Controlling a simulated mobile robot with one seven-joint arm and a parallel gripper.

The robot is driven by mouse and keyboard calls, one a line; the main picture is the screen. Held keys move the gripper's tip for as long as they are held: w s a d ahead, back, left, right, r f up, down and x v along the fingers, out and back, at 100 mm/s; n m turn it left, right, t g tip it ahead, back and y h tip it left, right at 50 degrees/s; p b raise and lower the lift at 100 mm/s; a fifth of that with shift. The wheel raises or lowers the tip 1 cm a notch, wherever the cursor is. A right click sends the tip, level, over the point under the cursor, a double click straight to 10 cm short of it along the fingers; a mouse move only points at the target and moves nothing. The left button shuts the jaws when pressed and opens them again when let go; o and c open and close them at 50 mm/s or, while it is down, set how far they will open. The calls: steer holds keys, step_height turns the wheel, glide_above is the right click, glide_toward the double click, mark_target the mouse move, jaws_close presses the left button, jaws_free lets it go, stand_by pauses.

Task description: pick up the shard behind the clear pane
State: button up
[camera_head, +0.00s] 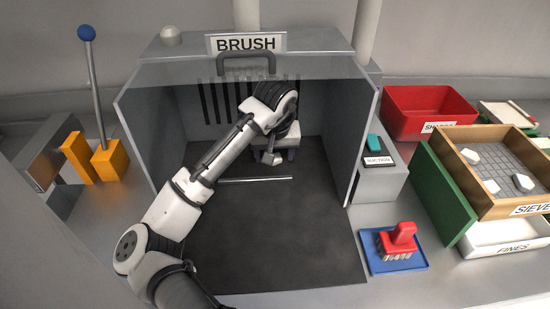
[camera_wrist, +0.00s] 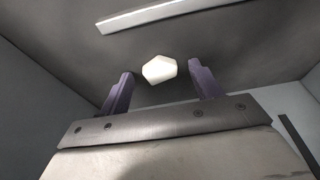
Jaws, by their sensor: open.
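In the wrist view a pale, many-sided shard (camera_wrist: 159,69) lies on the dark floor, near the tips of my gripper (camera_wrist: 160,80). The two purple fingers are apart, one on each side of it, with gaps showing. I cannot tell the height of the fingers above the floor. In the head view my gripper (camera_head: 272,158) points down inside the grey booth (camera_head: 335,140), towards the back. The shard cannot be told clearly from the gripper there. A clear pane edge shows near the booth's top front, below a dark handle (camera_head: 246,56).
A pale bar (camera_head: 255,180) lies across the booth floor, in front of my gripper. Dark strips (camera_head: 215,103) hang at the back wall. The booth's side walls flank my arm. Outside right are a red bin (camera_head: 430,100), a sieve box (camera_head: 470,200) and a red brush (camera_head: 400,240).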

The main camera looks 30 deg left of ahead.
steer(key=shift+c, duration=0.4)
steer(key=c, duration=0.9)
steer(key=shift+c, duration=0.2)
steer(key=shift+r, duration=0.1)
